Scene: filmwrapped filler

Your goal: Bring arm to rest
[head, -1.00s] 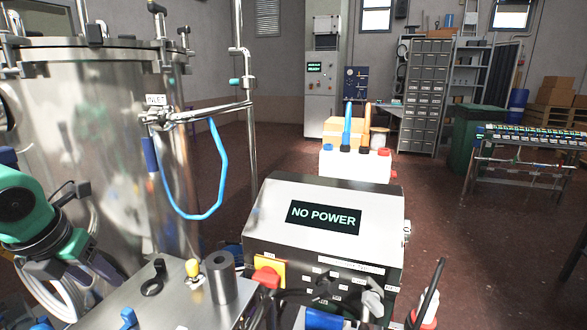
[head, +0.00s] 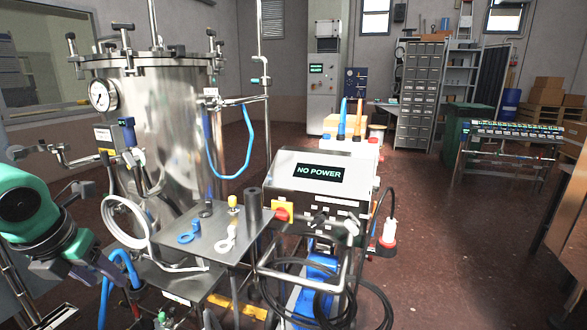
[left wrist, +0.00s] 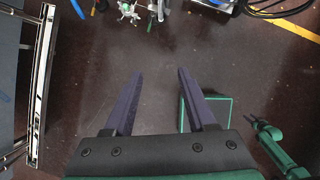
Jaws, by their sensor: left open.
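My left arm comes in at the left edge of the head view, green and dark, with its gripper (head: 108,272) low in front of the steel vessel's stand. In the left wrist view the two dark fingers of the left gripper (left wrist: 158,85) are apart, with only bare floor between them. Nothing is held.
A steel vessel (head: 172,115) with clamps and a gauge stands close at left. A metal shelf (head: 217,238) with small fittings is in front. A control box reading NO POWER (head: 318,173) and looped black cables (head: 365,300) are beside it. Floor at right (head: 440,245) is clear.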

